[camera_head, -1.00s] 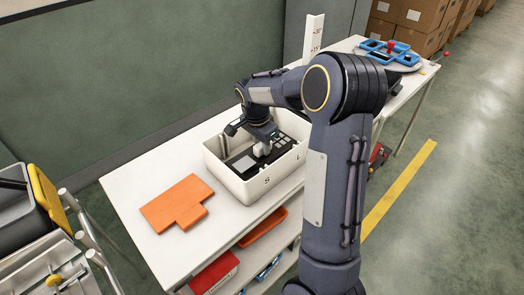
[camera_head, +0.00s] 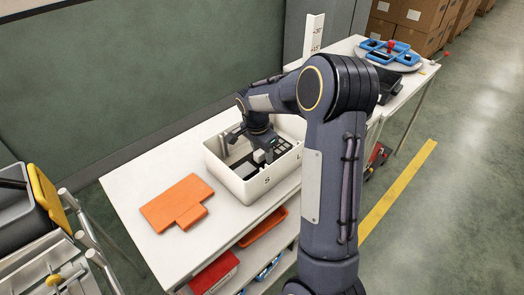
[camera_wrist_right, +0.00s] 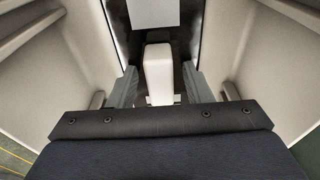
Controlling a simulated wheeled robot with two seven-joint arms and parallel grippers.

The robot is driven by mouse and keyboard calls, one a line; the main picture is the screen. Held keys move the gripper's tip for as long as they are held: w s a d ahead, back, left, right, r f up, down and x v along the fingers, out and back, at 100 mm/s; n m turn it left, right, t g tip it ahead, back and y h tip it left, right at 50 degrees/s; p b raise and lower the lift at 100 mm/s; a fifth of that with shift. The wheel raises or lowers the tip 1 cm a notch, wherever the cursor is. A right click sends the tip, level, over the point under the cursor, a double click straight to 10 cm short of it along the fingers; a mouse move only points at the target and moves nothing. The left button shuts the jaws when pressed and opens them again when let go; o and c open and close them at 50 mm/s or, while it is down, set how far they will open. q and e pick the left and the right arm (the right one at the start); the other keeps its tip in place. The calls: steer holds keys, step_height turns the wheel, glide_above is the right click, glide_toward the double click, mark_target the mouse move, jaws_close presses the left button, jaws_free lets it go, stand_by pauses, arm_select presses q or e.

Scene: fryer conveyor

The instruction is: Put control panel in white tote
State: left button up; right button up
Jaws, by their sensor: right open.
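The white tote (camera_head: 240,186) stands on the white table. The control panel, dark with grey and pale parts (camera_head: 283,149), is inside it, partly hidden by my gripper and the tote's wall. Its exact resting pose is hard to tell. My right gripper (camera_head: 262,155) reaches down into the tote over the panel. In the right wrist view, the open fingers (camera_wrist_right: 160,90) stand on either side of a pale upright block (camera_wrist_right: 158,68), with gaps showing. The tote's pale walls (camera_wrist_right: 55,65) rise on both sides. My left gripper is out of view.
An orange T-shaped piece (camera_head: 178,203) lies on the table (camera_head: 130,182) left of the tote. Red and orange bins (camera_head: 214,272) sit on the shelf below. A second table behind holds a round tray with blue bins (camera_head: 390,48). A cart stands at the left edge.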

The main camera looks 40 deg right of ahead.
mark_target(258, 153)
step_height(258, 153, up, 12)
steer(key=a, duration=0.2)
steer(key=s+a+n+t+y, duration=0.2)
steer(key=s+a+n, duration=0.5)
steer(key=s, duration=0.5)
steer(key=s+a+f+n+t+y, duration=0.1)
steer(key=s+a+n+t+y, duration=0.2)
steer(key=s+a+n, duration=0.5)
steer(key=s+a, duration=0.2)
steer(key=s, duration=0.2)
steer(key=shift+a+y, duration=0.15)
steer(key=shift+y, duration=0.15)
steer(key=shift+s+t, duration=0.1)
steer(key=shift+t, duration=0.2)
